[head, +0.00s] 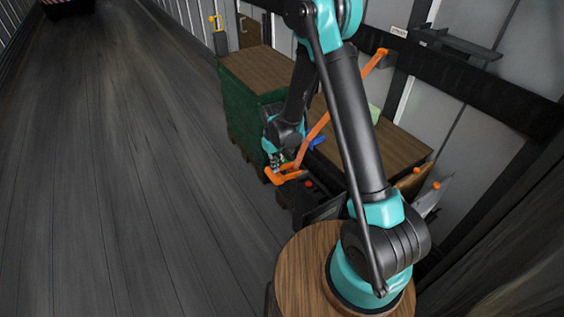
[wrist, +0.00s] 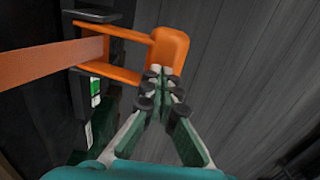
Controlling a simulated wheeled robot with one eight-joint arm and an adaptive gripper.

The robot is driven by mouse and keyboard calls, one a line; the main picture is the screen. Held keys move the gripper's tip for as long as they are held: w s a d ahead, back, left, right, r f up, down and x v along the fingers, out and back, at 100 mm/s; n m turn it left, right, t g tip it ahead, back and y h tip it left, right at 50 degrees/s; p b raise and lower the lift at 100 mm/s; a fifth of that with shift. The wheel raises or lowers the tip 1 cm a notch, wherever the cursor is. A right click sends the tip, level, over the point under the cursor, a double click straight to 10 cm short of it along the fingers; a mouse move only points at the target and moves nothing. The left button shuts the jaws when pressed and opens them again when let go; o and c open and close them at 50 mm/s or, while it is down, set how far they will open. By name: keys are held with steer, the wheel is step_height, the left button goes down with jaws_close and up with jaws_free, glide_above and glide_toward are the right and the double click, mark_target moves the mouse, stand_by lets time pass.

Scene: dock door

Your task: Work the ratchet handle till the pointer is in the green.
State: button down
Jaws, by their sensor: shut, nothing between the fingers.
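The orange ratchet handle (head: 288,175) is at the near end of an orange strap (head: 322,122), beside the green-sided load. In the wrist view the handle (wrist: 170,50) is a U-shaped frame with a thick crossbar at its right end, and the strap (wrist: 50,66) enters from the left. My gripper (head: 276,160) is shut and empty. In the wrist view its fingertips (wrist: 160,80) overlap the crossbar's lower end; I cannot tell whether they touch. A green and white gauge strip (wrist: 96,90) shows on the dark ratchet body. Its pointer is too small to make out.
The green-sided load (head: 250,110) has a wooden top and stands along the right wall. A small blue object (head: 317,143) and a red spot (head: 309,184) are near the handle. A dark shelf (head: 455,45) is on the wall. The plank floor (head: 130,170) at left is clear.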

steer(key=shift+f, duration=1.35)
steer(key=shift+r, duration=0.1)
stand_by(0.5)
steer(key=shift+r, duration=1.95)
steer(key=s+d+r+m+t, duration=0.1)
steer(key=s+d+r+m, duration=0.1)
steer(key=d+r, duration=0.6)
steer(key=s+d+r+m+t, duration=0.1)
steer(key=s+d+r+m, duration=0.1)
steer(key=s+d, duration=0.5)
steer(key=s+d+r+m+t, duration=0.2)
steer(key=s+d+r, duration=0.3)
steer(key=s+d, duration=0.3)
steer(key=shift+s+d+r+m, duration=0.2)
steer(key=shift+s+d+m, duration=0.15)
steer(key=shift+s, duration=0.75)
